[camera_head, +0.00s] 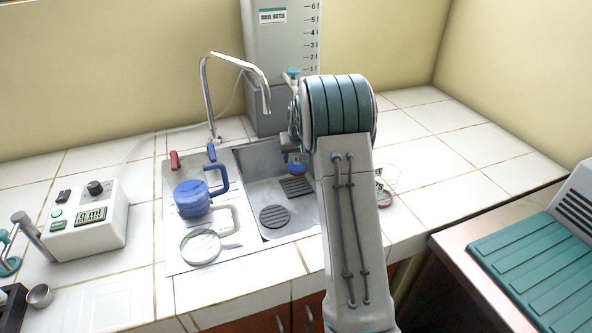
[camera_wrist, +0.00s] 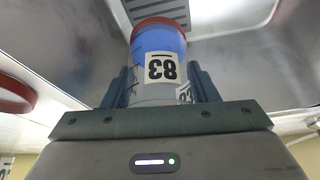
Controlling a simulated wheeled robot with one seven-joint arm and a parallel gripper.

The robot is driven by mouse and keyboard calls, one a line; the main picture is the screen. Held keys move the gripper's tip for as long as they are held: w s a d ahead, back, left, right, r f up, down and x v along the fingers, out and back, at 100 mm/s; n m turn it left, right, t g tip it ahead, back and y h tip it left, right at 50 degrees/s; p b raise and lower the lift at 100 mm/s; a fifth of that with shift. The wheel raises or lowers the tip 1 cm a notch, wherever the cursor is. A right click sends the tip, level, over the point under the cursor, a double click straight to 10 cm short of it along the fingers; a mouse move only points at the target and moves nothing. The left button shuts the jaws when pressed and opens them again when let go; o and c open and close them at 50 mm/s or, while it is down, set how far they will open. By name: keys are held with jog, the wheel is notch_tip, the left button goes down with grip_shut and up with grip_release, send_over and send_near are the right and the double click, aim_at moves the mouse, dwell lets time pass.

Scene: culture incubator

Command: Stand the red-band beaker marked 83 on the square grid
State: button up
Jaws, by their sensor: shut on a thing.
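My gripper (camera_wrist: 163,84) is shut on the red-band beaker marked 83 (camera_wrist: 160,67). The beaker holds blue liquid; its label is upside down in the wrist view. In the head view the beaker (camera_head: 297,169) shows beside my arm, over the sink basin, near the back of the square grid (camera_head: 297,187). My arm hides most of the gripper there. The square grid is a dark slatted plate on the basin floor, apparently bare. In the wrist view, slats (camera_wrist: 158,10) show just beyond the beaker. I cannot tell whether the beaker touches the grid.
A round grid (camera_head: 274,216) lies nearer in the basin (camera_head: 256,171). A blue jug (camera_head: 192,198) and a clear jug (camera_head: 201,247) stand on the drainboard at left. The faucet (camera_head: 236,62) arches behind. Another beaker (camera_head: 387,196) stands on the right counter, partly hidden by my arm.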

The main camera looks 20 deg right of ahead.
aim_at(297, 170)
jog(key=shift+w+f, duration=0.1)
jog(key=shift+w, duration=0.3)
notch_tip(297, 170, down, 6)
jog(key=shift+s+f, duration=0.1)
jog(key=shift+s, duration=0.05)
jog(key=shift+w+f, duration=0.25)
jog(key=shift+f, duration=0.05)
jog(key=shift+f, duration=0.1)
jog(key=o, duration=1)
